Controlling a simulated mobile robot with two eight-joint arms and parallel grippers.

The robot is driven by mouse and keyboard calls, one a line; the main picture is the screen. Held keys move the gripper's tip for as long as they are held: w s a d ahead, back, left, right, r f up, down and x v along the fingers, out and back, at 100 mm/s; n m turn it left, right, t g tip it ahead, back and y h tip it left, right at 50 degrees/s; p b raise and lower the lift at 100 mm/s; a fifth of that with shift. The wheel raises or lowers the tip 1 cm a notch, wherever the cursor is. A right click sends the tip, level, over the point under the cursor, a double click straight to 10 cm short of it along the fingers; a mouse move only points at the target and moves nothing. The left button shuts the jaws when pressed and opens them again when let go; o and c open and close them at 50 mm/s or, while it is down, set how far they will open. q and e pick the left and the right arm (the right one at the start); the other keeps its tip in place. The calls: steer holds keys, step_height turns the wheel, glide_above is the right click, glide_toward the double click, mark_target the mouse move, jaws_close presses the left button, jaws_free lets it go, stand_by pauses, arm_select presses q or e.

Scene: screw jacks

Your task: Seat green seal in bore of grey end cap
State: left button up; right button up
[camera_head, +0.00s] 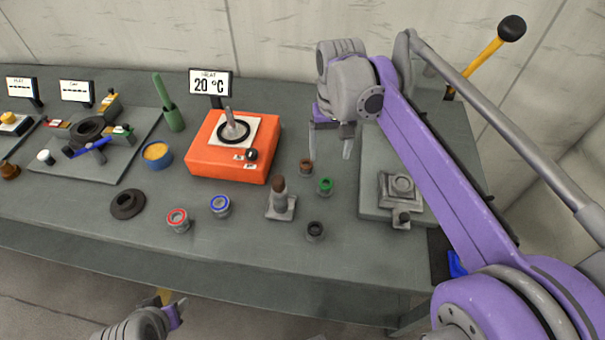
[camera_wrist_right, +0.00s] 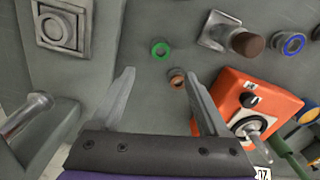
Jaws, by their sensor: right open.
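The green seal (camera_head: 326,186) shows as a small green ring on the bench, right of the middle. It is also a green ring in the right wrist view (camera_wrist_right: 153,46). A square grey block with a round bore (camera_head: 402,181), which looks like the grey end cap, sits on a raised grey plate at the right. It also shows in the right wrist view (camera_wrist_right: 57,46). My right gripper (camera_head: 330,145) is open and empty above the bench, behind the green seal. Its spread fingers (camera_wrist_right: 161,80) show in the wrist view. My left gripper (camera_head: 174,306) is low at the front edge, its jaws unclear.
A brown ring (camera_head: 306,168) lies close behind the green seal. A dark ring (camera_head: 315,231) and a brown-topped post (camera_head: 279,192) stand nearby. An orange heater (camera_head: 228,165) is to the left. Blue (camera_head: 220,206) and red (camera_head: 178,220) ringed cups stand at the front.

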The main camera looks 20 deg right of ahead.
glide_above(326, 183)
steer(key=f, duration=0.4)
steer(key=shift+s+d+f, duration=0.1)
steer(key=shift+s+f, duration=0.1)
steer(key=shift+f, duration=0.1)
steer(key=shift+w+f, duration=0.15)
steer(key=shift+f, duration=1.35)
steer(key=shift+w+f, duration=0.1)
steer(key=shift+f, duration=1.35)
jaws_close()
